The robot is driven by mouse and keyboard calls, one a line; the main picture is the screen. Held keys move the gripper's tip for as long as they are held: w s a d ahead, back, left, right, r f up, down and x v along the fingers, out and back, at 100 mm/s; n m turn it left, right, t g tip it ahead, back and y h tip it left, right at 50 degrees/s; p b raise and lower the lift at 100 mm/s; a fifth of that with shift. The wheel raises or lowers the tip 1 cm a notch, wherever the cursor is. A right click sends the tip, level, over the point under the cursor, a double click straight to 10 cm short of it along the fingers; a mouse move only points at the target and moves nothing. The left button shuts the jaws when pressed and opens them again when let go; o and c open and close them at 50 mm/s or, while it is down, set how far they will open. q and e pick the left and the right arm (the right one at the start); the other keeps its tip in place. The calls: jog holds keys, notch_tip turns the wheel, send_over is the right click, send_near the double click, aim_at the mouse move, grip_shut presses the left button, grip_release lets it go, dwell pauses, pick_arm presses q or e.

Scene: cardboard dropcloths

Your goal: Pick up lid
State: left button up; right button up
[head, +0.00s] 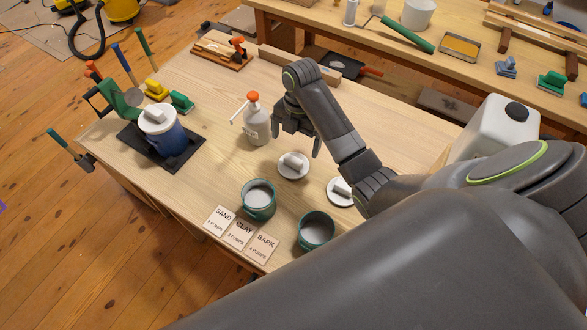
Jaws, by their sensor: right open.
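A round white lid (284,173) with a raised grip lies on the wooden table, just below my right gripper. A second white lid (333,198) lies to its right, partly hidden by my right arm. A blue container (174,147) at the left has a white lid (149,127) on top. My right gripper (296,148) is open, pointing down, with its fingers apart and nothing between them. It appears above the first lid; whether it touches it I cannot tell. My left gripper is not in view.
Two green pots (246,203) (302,239) with pale contents stand near the front edge, by cards reading SAND, CLAY and BARK (240,235). A white pump bottle (256,128) stands close to my right gripper's left.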

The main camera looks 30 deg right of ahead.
aim_at(294, 160)
notch_tip(294, 160, down, 4)
jog(key=shift+a+r+b, duration=0.15)
jog(key=shift+r+b, duration=0.05)
jog(key=shift+b, duration=0.2)
jog(key=shift+s+a+f+p, duration=0.15)
jog(key=shift+f+p, duration=0.05)
jog(key=shift+f, duration=1.15)
jog(key=shift+s+a+f+p, duration=0.1)
jog(key=shift+f+p, duration=0.1)
jog(key=shift+f, duration=1.1)
jog(key=c, duration=0.9)
